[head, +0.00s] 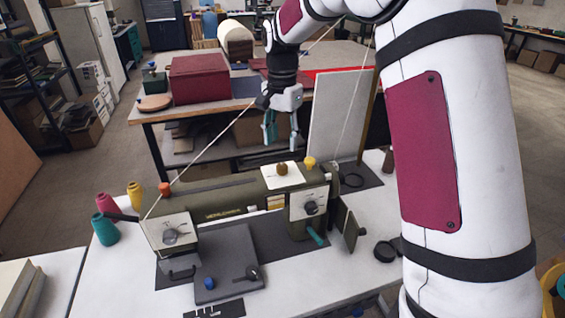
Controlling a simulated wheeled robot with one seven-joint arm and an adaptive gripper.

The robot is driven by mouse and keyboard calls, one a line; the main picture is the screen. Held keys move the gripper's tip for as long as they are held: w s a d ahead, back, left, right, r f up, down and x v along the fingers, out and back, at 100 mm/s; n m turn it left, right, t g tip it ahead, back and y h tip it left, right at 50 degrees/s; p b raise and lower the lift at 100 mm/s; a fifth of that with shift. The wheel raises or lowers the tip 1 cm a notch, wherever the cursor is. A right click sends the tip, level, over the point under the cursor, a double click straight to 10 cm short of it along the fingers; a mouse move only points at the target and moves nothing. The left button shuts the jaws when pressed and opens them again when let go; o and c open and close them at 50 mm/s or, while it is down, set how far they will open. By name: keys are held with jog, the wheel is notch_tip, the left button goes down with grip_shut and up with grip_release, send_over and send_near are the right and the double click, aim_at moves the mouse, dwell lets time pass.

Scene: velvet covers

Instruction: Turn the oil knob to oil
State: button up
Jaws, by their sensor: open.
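An olive-green machine (225,203) like a sewing machine stands on the white table. Its front carries a dial on a left plate (170,237) and a dial on a right plate (311,207). On its top are an orange knob (165,189), a brown knob (282,169) on a white plate and a yellow knob (310,162). The labels are too small to read, so I cannot tell which is the oil knob. My gripper (281,145) points down with its fingers apart and empty. It appears above and behind the machine's right half, apart from the knobs.
Thread cones (105,229) stand left of the machine. A dark grey plate (228,277) with a blue knob (209,284) lies in front. A white upright panel (338,115) stands behind right. A black ring (385,251) lies at right. A thin cord crosses above the machine.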

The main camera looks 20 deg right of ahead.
aim_at(282, 165)
notch_tip(282, 165, down, 8)
jog(key=shift+f+p, duration=0.25)
jog(key=shift+p, duration=0.4)
grip_shut()
